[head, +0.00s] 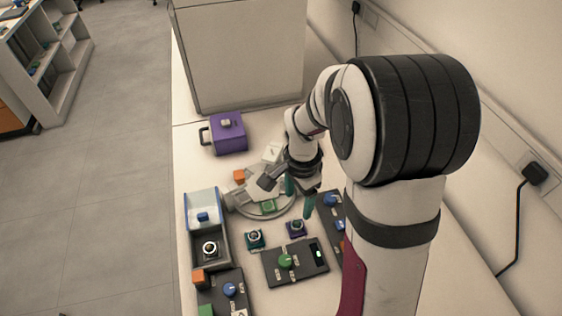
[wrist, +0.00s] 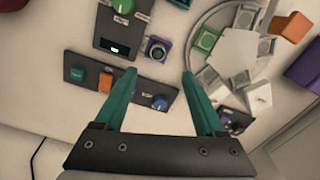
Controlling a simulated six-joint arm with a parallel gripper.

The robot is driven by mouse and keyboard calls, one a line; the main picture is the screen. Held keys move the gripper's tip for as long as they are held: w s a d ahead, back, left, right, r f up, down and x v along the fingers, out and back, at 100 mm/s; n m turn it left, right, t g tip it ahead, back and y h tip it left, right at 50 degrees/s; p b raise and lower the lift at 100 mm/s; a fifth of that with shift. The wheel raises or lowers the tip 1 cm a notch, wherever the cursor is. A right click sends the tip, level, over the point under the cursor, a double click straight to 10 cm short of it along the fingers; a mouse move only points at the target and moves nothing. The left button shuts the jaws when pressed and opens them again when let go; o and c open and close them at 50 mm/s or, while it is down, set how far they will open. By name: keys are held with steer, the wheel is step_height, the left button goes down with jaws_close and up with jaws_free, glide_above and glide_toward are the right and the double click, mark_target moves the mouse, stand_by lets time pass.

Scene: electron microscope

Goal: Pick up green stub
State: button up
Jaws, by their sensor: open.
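The green stub (head: 268,206) looks like a small square green piece on the near edge of the round grey stage (head: 240,207). In the wrist view the green stub (wrist: 206,40) sits on the rim of the stage, up and to the right of my fingertips. My gripper (head: 299,198) has teal fingers and hangs just right of the stage in the head view. In the wrist view my gripper (wrist: 158,75) is open and empty, its fingers apart over the table. The stub is not between them.
An orange block (wrist: 290,27) and a white block (wrist: 259,97) are by the stage. A purple-based knob (wrist: 157,49) and a control panel with a green knob (head: 285,261) are nearby. A purple box (head: 228,134) stands behind; an open tray (head: 222,240) is left.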

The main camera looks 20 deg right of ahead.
mark_target(297, 222)
steer(key=f, duration=1)
steer(key=shift+s, duration=0.2)
steer(key=shift+r, duration=0.1)
jaws_close()
